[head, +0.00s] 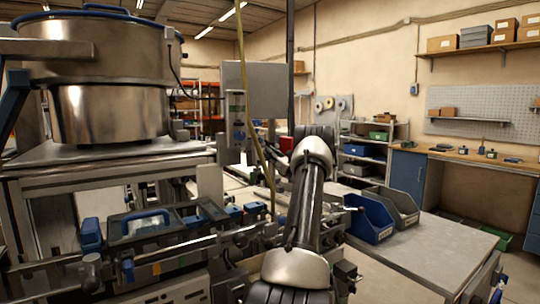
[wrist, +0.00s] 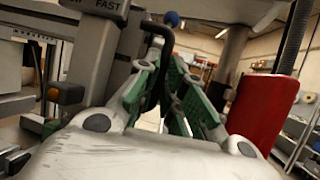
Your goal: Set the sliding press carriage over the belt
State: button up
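In the wrist view my gripper (wrist: 166,55) has green-and-black fingers that slant toward each other at the tips. A black curved bar or cable (wrist: 151,28) arches at the fingertips; whether they hold it is not clear. A blue ball knob (wrist: 171,18) shows just beyond the tips. A grey control box (head: 240,105) stands left of my wrist; its underside with "FAST" lettering (wrist: 98,8) is near the gripper. I cannot clearly make out the press carriage or the belt.
A red cylinder (wrist: 262,105) stands close on the gripper's right. A large metal bowl (head: 110,100) and a machine part with a blue handle (head: 147,220) are on the left.

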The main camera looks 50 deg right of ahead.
jog(key=shift+o, duration=0.8)
jog(key=shift+s+d, duration=0.15)
jog(key=shift+d, duration=0.2)
jog(key=s, duration=1.3)
jog(key=shift+a+f, duration=0.25)
jog(key=shift+a, duration=0.1)
jog(key=shift+s, duration=0.15)
